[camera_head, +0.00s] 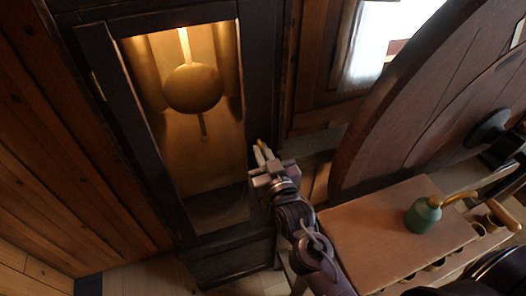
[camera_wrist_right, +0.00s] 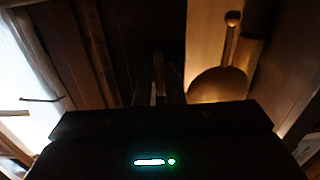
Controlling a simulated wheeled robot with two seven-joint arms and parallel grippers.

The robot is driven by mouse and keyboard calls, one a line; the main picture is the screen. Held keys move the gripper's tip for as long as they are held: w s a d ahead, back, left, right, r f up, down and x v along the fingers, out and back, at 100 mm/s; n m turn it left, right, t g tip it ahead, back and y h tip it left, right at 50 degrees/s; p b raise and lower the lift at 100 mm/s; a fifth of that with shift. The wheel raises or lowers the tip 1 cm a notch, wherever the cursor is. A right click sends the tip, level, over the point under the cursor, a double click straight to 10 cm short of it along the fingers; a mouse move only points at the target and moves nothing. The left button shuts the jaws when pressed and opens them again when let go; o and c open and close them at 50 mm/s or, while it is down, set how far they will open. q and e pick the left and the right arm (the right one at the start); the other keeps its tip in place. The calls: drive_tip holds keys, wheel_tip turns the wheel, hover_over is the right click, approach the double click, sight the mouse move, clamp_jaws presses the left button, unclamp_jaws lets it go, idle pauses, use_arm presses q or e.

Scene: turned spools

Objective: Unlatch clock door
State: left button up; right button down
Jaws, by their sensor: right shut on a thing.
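The tall clock's door (camera_head: 110,62) is a dark wooden frame around a lit opening, and it looks closed against the case. Behind it hangs a round brass pendulum bob (camera_head: 193,89), which also shows in the wrist view (camera_wrist_right: 218,86). My right gripper (camera_head: 261,152) is at the right side of the clock door, shut on a small brass-coloured latch (camera_head: 261,143). In the wrist view the latch (camera_wrist_right: 159,76) stands between the dark fingers; its exact turn is hard to tell. My left gripper is out of view.
A wooden bench (camera_head: 385,225) stands at lower right with a green oil can (camera_head: 423,216) on it and tools along its edge. A large round dark wooden piece (camera_head: 420,95) rises behind the bench. A plank wall (camera_head: 60,150) is on the left.

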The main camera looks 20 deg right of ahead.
drive_tip(key=shift+r, duration=0.15)
idle(0.4)
drive_tip(key=c, duration=1.5)
unclamp_jaws()
drive_tip(key=shift+c, duration=0.2)
drive_tip(key=s+b, duration=0.2)
drive_tip(key=s, duration=0.5)
drive_tip(key=shift+s+b, duration=0.35)
drive_tip(key=shift+d, duration=0.1)
